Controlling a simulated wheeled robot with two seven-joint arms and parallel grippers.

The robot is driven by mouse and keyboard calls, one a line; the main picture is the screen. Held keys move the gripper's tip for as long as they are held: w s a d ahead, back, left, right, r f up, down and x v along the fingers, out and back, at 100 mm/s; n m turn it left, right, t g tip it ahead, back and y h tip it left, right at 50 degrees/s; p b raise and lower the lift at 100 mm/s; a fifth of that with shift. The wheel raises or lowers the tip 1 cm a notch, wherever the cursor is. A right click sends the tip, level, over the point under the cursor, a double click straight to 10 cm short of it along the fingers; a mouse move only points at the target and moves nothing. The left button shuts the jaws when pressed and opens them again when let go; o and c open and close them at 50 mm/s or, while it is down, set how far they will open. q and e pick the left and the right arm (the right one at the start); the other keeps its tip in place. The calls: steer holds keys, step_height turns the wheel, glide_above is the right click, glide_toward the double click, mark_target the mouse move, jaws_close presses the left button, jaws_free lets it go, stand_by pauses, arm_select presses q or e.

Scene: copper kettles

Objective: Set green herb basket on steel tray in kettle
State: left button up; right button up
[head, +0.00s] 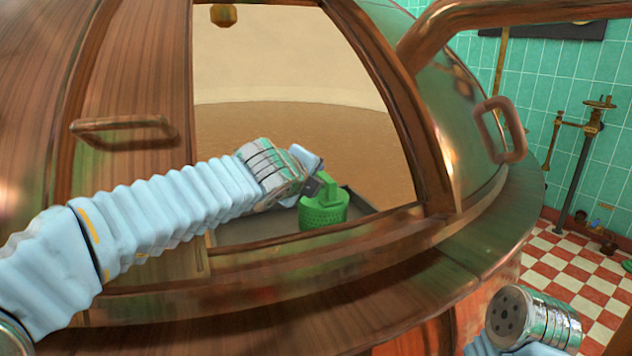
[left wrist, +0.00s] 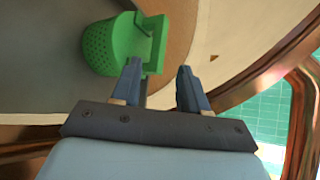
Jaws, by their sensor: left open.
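The green herb basket (head: 323,215) stands upright on the grey steel tray (head: 235,232), inside the kettle's (head: 285,70) opening. My left gripper (head: 316,186) reaches in through the opening and is beside the basket's raised handle. There the basket (left wrist: 110,45) lies just beyond the left fingertip, over the grey tray (left wrist: 55,55); whether finger and handle touch I cannot tell. My right arm's metal wrist shows at the lower right, without visible fingers.
The copper rim (head: 310,262) runs along the front of the opening, under my left forearm. A copper frame bar (head: 400,110) bounds the opening on the right. Copper handles (head: 125,130) (head: 500,130) stick out on both sides. Brass pipework (head: 575,150) stands by the green tiled wall.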

arm_select(q)
steer(key=shift+v, duration=1.55)
